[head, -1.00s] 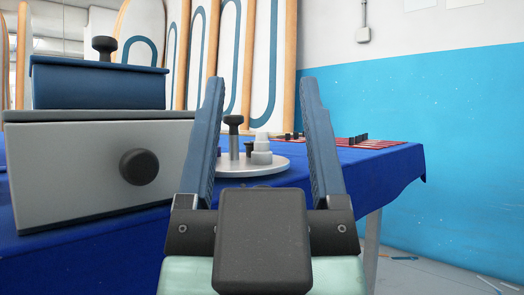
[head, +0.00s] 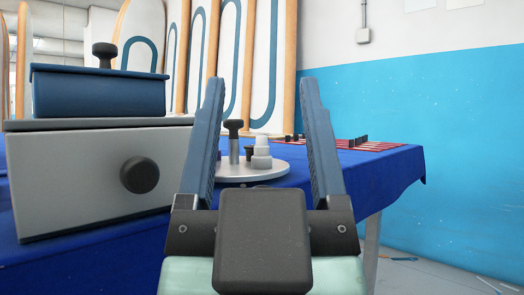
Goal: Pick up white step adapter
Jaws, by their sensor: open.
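The white step adapter (head: 262,153) is a small stepped piece standing upright on a round grey plate (head: 245,175) on the blue-covered table. In the head view it appears between the two blue fingers of my gripper (head: 266,90), a little right of the middle of the plate. My gripper is open and empty, and the adapter lies beyond it. The lower part of the plate is hidden behind my gripper.
A dark-knobbed post (head: 234,140) and a small black piece (head: 249,153) stand just left of the adapter. A grey box (head: 80,180) with a blue lidded box (head: 98,92) on top fills the left. A red board (head: 385,143) lies at the table's right.

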